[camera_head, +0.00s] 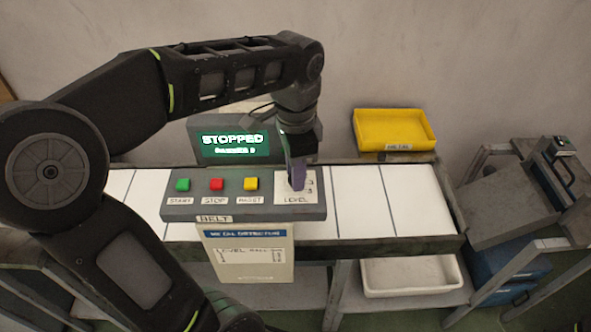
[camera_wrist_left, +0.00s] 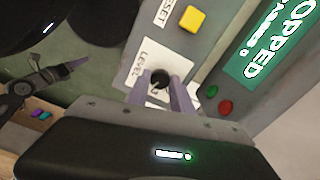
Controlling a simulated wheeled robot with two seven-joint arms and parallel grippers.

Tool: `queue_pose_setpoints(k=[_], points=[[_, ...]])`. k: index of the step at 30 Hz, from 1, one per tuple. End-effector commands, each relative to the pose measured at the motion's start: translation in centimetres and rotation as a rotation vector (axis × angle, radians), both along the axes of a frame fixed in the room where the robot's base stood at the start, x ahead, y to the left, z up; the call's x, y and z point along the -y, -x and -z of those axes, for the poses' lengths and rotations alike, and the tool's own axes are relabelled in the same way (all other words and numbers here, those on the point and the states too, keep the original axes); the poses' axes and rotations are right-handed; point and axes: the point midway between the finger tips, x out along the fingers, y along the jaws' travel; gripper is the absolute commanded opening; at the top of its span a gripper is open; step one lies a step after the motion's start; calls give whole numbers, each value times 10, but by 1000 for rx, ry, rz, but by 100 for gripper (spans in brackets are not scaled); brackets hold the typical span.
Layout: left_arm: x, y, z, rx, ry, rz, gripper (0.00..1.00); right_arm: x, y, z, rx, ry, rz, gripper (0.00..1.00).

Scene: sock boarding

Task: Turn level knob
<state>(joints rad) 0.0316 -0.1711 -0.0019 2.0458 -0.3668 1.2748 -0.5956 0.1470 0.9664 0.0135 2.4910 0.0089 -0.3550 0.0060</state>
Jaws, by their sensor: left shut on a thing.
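The level knob (camera_wrist_left: 160,78) is a small round black knob on a white LEVEL plate (camera_head: 297,200) at the right end of the grey control panel (camera_head: 245,211). My left gripper (camera_head: 296,178) reaches down onto it from above. In the left wrist view its two purple-grey fingers (camera_wrist_left: 162,84) stand on either side of the knob, shut on it. In the head view the fingers hide the knob.
Green (camera_head: 183,185), red (camera_head: 217,184) and yellow (camera_head: 251,184) buttons sit left of the knob. A belt (camera_head: 390,200) runs behind the panel. A yellow bin (camera_head: 395,130) stands behind it, a white tray (camera_head: 410,290) below. A label card (camera_head: 248,265) hangs in front.

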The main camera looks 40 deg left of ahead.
Motion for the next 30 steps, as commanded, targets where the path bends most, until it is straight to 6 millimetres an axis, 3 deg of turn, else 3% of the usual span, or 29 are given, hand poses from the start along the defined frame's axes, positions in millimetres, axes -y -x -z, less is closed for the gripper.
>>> queue_pose_setpoints(k=[10,11,18,30], points=[[0,-1,-1,5,-1,4,0,0,0,0,0,0,0,36],[0,-1,-1,5,-1,4,28,0,0,0,0,0,0,36],[0,0,-1,2,-1,3,48,0,0,0,0,0,0,36],[0,-1,-7,3,0,3,48,0,0,1,0,0,0,36]])
